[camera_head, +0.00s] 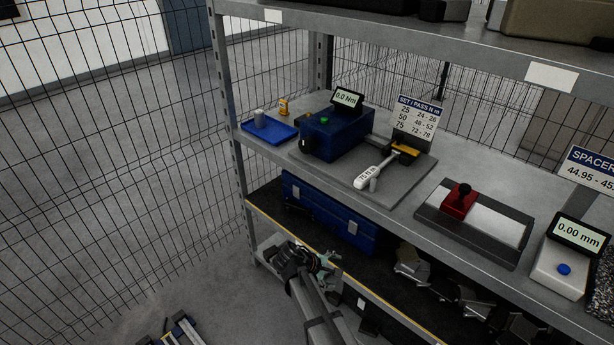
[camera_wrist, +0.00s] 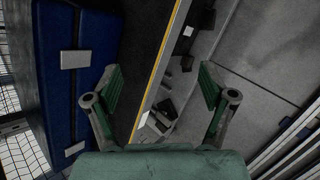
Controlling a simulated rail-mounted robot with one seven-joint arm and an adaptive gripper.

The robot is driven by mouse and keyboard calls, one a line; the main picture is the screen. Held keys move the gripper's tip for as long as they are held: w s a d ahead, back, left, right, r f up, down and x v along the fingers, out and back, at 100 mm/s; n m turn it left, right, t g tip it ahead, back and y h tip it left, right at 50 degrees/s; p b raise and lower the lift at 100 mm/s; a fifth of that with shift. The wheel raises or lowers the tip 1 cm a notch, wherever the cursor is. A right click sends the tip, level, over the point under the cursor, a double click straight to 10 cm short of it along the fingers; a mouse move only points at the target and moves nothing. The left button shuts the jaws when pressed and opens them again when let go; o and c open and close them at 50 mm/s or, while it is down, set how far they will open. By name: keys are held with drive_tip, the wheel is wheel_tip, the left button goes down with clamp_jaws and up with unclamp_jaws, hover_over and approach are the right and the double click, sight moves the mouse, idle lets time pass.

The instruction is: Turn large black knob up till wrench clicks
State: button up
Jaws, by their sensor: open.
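A blue tester box (camera_head: 340,136) with a green button stands on the middle shelf in the head view. Its tilted display (camera_head: 347,98) reads 0.0 Nm. A black knob (camera_head: 305,144) sits at its lower left front. A torque wrench (camera_head: 372,176) with a white handle marked 75 N m lies to the right of the box, its head at a black and yellow block (camera_head: 404,152). My gripper (camera_head: 325,262) is below this shelf, in front of the lower blue case, apart from knob and wrench. In the wrist view my gripper (camera_wrist: 160,88) is open and empty.
A blue tray (camera_head: 269,130) holds a grey cylinder left of the box. A set/pass sign (camera_head: 415,115) stands behind the wrench. A red clamp fixture (camera_head: 459,201) is further right. The blue case (camera_head: 330,215) and the yellow-edged lower shelf (camera_wrist: 158,75) lie near my gripper.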

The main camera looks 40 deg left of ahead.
drive_tip(key=s+a+r+n+t+y, duration=0.1)
drive_tip(key=s+a+r+n+t, duration=0.15)
drive_tip(key=a+r, duration=0.55)
drive_tip(key=s+a+r+n+t+y+b, duration=0.15)
drive_tip(key=a+r+n, duration=0.25)
drive_tip(key=a+r, duration=0.4)
drive_tip(key=s+a+r+n+t, duration=0.2)
drive_tip(key=a+r+n+t, duration=0.15)
drive_tip(key=a+r, duration=0.45)
drive_tip(key=n+t, duration=0.2)
drive_tip(key=n, duration=0.4)
approach(304, 148)
drive_tip(key=w+p, duration=0.2)
drive_tip(key=w, duration=0.3)
drive_tip(key=w+p, duration=0.2)
drive_tip(key=w, duration=0.3)
drive_tip(key=shift+w+f, duration=0.25)
drive_tip(key=shift+w, duration=0.05)
drive_tip(key=c, duration=1.2)
